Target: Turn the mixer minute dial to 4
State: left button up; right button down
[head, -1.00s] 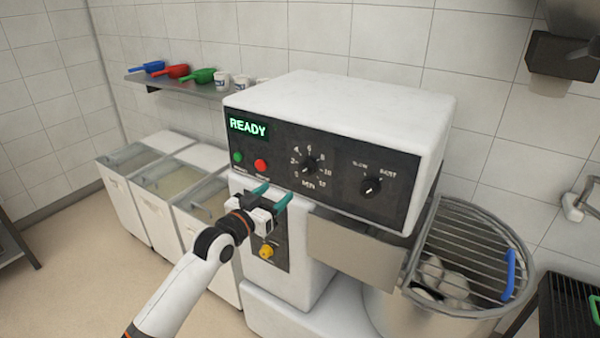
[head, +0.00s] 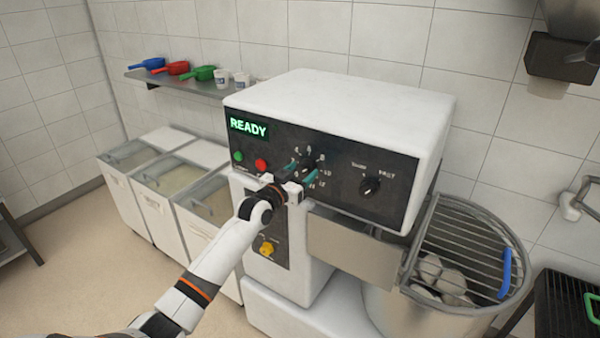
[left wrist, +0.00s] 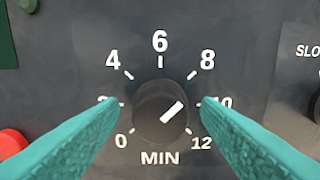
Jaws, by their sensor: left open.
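The mixer minute dial (head: 308,162) is a dark round knob on the mixer's black panel, marked 0 to 12 above MIN. In the left wrist view the dial (left wrist: 152,108) shows a white diagonal line running from lower left to upper right; which number it marks is unclear. My left gripper (head: 301,172) is open, its teal fingers in front of the panel on either side of the dial. In the left wrist view a gap shows between each finger and the knob. The fingers partly cover the 2 and 10. My right gripper is out of view.
The SLOW/FAST knob (head: 370,187) is right of the dial. A green button (head: 237,155), a red button (head: 261,165) and a READY display (head: 248,127) are to its left. A yellow knob (head: 266,248) sits below. The wire-guarded bowl (head: 465,250) stands at right.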

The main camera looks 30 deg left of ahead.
pick_arm(q)
jog(key=c, duration=1)
jog(key=shift+n, duration=0.4)
jog(key=n, duration=0.3)
jog(key=shift+a+n, duration=0.1)
jog(key=shift+n, duration=0.2)
jog(key=n, duration=0.4)
jog(key=shift+n+p, duration=0.3)
jog(key=shift+p, duration=0.05)
jog(key=n, duration=0.4)
jog(key=shift+n+p, duration=0.3)
jog(key=shift+a+f+n+p, duration=0.15)
jog(key=shift+n+p, duration=0.3)
jog(key=shift+n, duration=1.65)
